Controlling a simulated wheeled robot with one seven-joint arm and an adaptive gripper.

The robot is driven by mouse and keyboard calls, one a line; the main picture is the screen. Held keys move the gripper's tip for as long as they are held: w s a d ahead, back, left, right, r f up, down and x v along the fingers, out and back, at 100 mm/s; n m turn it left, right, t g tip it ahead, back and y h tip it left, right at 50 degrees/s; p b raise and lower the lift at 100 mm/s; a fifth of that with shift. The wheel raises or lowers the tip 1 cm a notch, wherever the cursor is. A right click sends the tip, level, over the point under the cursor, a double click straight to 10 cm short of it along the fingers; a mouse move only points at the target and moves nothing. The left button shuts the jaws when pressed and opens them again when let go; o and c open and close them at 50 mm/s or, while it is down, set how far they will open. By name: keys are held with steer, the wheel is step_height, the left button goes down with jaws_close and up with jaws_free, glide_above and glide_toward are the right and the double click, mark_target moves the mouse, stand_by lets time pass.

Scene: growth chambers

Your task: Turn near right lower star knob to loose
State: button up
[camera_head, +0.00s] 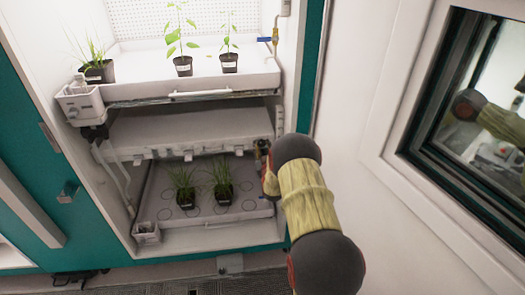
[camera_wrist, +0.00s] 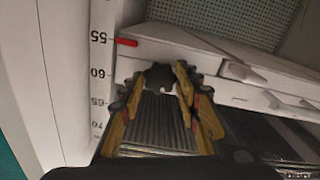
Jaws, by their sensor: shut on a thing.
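A dark star knob (camera_wrist: 160,78) shows in the wrist view between the tips of my gripper (camera_wrist: 157,86). The gripper's yellow and dark fingers are shut on it from both sides. The fingers cover part of the knob's rim, and its turn position cannot be read. In the head view my gripper (camera_head: 263,155) is at the right post of the chamber, level with the lower shelves. My arm hides much of it there, and the knob cannot be made out in that view.
A numbered scale (camera_wrist: 100,75) with a red pointer (camera_wrist: 126,42) runs beside the knob. The upper tray (camera_head: 190,88) holds several potted plants. Two grass pots (camera_head: 186,197) stand on the lower tray (camera_head: 190,222). A framed window (camera_head: 455,120) is at right.

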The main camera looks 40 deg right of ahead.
steer(key=n+b, duration=0.3)
steer(key=n, duration=0.3)
steer(key=shift+f, duration=0.1)
steer(key=n+b, duration=0.3)
steer(key=n, duration=0.3)
steer(key=shift+n, duration=0.3)
stand_by(0.3)
steer(key=o, duration=1.2)
steer(key=shift+c, duration=0.2)
steer(key=v, duration=1.2)
steer(key=shift+w, duration=0.1)
